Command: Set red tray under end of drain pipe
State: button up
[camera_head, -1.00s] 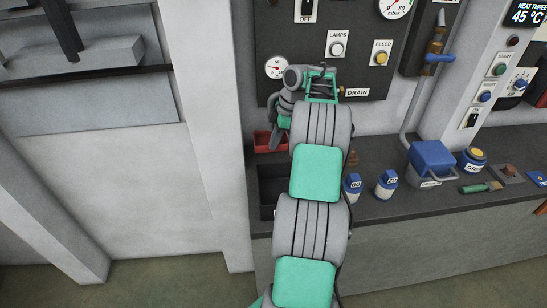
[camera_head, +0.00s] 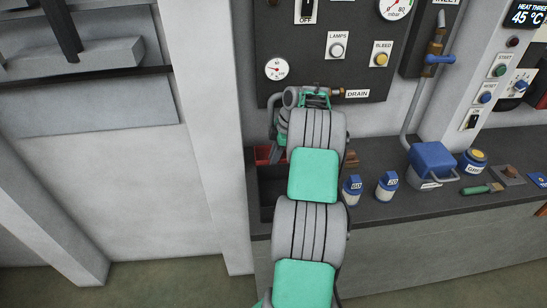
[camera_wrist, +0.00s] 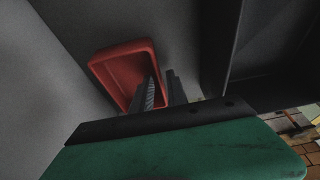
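The red tray (camera_head: 262,154) sits on the dark counter against the left wall, partly covered by my gripper (camera_head: 277,152). In the wrist view the tray (camera_wrist: 118,68) shows as a shallow, open, empty box. My gripper (camera_wrist: 162,88) has its two fingers apart with a narrow gap. One finger overlaps the tray's inside and the other is just outside its right wall, so the wall appears between them. I cannot tell whether they touch it. The copper drain pipe (camera_head: 337,91) comes from the panel beside the DRAIN label; its end is hidden behind my arm.
A dark sunken basin (camera_head: 268,183) lies in the counter in front of the tray. The left wall is close to the tray.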

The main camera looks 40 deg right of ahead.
jog(key=shift+o, duration=0.5)
jog(key=shift+r, duration=0.2)
jog(key=p+v, duration=0.1)
jog(key=v, duration=0.6)
jog(key=shift+r+p, duration=0.2)
jog(key=shift+p, duration=0.1)
